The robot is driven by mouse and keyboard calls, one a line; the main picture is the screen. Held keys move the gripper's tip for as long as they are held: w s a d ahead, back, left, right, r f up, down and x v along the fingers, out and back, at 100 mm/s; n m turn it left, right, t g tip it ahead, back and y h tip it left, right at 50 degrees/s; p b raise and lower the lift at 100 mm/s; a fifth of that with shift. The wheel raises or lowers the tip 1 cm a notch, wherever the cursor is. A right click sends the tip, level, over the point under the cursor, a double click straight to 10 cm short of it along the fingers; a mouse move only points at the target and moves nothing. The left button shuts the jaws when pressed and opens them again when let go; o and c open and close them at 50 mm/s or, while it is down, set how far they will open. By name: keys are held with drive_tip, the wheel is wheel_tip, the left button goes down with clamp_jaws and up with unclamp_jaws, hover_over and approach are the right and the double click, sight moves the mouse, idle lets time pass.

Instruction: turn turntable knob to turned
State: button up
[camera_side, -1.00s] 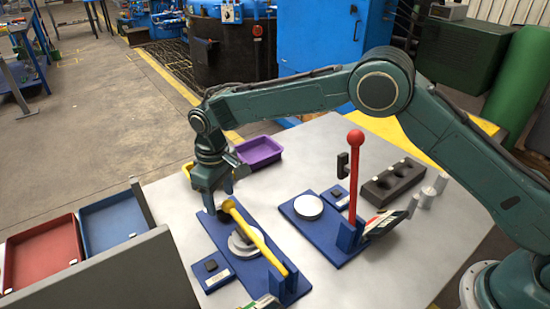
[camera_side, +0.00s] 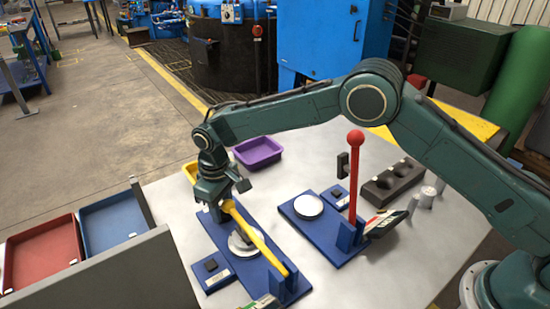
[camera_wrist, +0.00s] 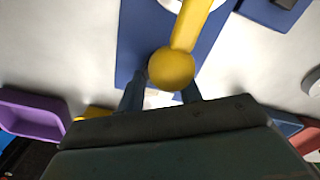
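A yellow bar with a ball end (camera_side: 250,232) lies low across a round grey-white disc (camera_side: 240,244) on a blue base plate (camera_side: 222,236). I take the disc for the turntable; no separate knob on it can be made out. My gripper (camera_side: 222,207) is at the bar's ball end. In the wrist view, the yellow ball (camera_wrist: 172,68) shows between the dark fingers of my gripper (camera_wrist: 163,88), very close to both. I cannot tell whether they press on it. The bar hides part of the disc.
A red-ball lever (camera_side: 354,180) stands upright on a second blue plate (camera_side: 330,240) with a white disc (camera_side: 308,207). A purple tray (camera_side: 258,152) and a yellow tray (camera_side: 190,171) are behind. A dark block with holes (camera_side: 392,180) is at right. A grey panel (camera_side: 110,277) stands at front left.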

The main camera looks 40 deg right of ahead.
drive_tip(key=shift+m, duration=1.5)
drive_tip(key=o, duration=1)
drive_tip(key=shift+r, duration=0.1)
wheel_tip(320, 180, up, 14)
